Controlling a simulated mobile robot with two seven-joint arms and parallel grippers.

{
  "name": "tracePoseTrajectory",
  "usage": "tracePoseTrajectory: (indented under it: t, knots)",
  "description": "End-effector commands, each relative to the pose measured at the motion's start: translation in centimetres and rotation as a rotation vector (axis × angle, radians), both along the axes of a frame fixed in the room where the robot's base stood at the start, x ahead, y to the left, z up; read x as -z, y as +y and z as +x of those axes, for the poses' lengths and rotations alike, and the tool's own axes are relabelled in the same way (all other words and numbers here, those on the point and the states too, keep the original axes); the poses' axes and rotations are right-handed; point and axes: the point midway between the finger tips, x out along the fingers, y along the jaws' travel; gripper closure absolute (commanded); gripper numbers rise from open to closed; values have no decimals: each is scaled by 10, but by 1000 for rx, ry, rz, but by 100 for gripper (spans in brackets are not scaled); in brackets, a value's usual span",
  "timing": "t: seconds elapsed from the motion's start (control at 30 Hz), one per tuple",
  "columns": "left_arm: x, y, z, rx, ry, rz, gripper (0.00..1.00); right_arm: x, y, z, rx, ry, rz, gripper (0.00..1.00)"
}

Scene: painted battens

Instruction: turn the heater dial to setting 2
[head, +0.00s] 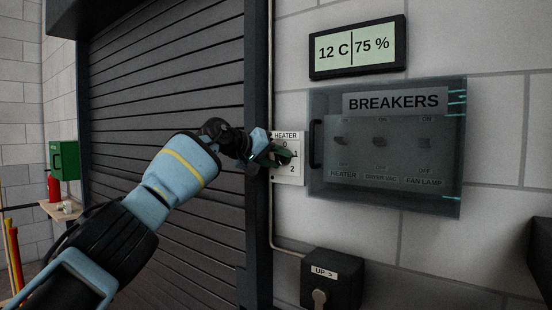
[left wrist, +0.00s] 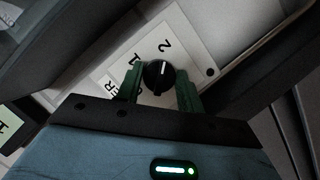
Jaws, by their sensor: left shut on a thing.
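The heater dial (left wrist: 158,77) is a round black knob on a white plate (left wrist: 186,42) marked 0, 1 and 2. In the left wrist view its white pointer line points up, toward the 2. My left gripper (head: 277,157) is at the plate in the head view, its green fingers covering most of the dial. In the left wrist view the fingers of my left gripper (left wrist: 160,84) stand on either side of the knob, shut on it. My right gripper is not in view.
Right of the plate is a breaker box (head: 450,190) with a clear cover and a dark handle (head: 316,144). A display (head: 358,47) above reads 12 C and 75 %. A dark "UP" switch box (head: 345,285) sits below. A shutter door (head: 165,75) is at left.

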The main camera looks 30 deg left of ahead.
Motion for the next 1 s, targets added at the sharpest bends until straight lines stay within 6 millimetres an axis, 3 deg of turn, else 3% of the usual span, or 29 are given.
tracePoseTrajectory:
  t: [0.4,0.43,0.57,1.0]
  knots:
    - [-4,1,0,-3,-9,6,86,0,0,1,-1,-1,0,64]
    - [-4,1,0,-3,-9,6,59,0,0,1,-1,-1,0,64]
    - [-3,0,0,-2,-7,6,42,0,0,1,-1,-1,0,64]
    - [-2,2,-3,0,-5,7,41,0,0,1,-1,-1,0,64]
